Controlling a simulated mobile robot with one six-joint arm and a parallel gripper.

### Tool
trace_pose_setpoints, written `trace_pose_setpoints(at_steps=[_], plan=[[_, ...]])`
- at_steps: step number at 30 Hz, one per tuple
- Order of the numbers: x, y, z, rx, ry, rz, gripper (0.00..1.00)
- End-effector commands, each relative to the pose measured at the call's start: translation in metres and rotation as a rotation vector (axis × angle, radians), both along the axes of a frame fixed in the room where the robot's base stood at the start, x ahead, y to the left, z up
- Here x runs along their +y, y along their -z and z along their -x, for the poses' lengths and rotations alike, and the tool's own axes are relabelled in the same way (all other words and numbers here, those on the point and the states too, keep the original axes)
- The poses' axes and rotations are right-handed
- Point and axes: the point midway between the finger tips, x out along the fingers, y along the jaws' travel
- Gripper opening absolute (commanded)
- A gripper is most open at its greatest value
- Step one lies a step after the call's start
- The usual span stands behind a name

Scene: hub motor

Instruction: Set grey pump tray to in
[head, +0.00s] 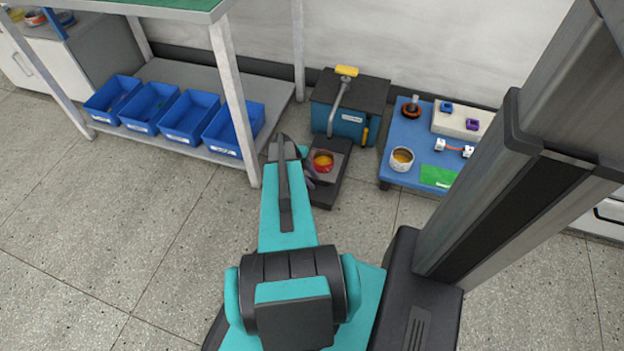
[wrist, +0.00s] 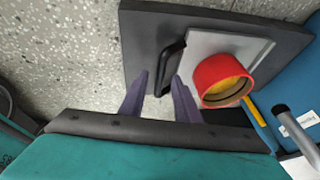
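The grey pump tray (head: 326,197) sticks out from the front of the blue-sided pump box (head: 348,122) on the floor. In the wrist view it is a dark slab (wrist: 140,35) with a lighter grey plate (wrist: 238,42) and a black bar handle (wrist: 172,65) along one edge. A red round pot (head: 323,161) with yellow contents sits on the plate; it also shows in the wrist view (wrist: 209,74). My gripper (wrist: 160,76) is open, its purple fingers apart at the handle's near end. Whether they touch it is unclear. In the head view my arm partly hides the gripper.
A workbench (head: 228,95) with blue bins (head: 188,114) on its low shelf stands at the left. A low blue table (head: 400,132) with a white pot (head: 402,160) and small parts is at the right. The floor left of my arm is clear.

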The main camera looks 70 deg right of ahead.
Motion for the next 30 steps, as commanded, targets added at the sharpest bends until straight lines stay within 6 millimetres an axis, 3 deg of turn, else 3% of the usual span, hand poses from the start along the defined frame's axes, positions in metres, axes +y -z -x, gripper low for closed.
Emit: trace_pose_setpoints(at_steps=[8,13,23,30], plan=[[0.0,0.0,0.0,0.0,0.0,0.0,0.28],[0.0,0.0,0.0,0.0,0.0,0.0,0.0],[-0.003,0.0,0.0,0.0,0.0,0.0,0.0],[-0.025,0.001,-0.003,0.0,0.0,0.001,0.0]])
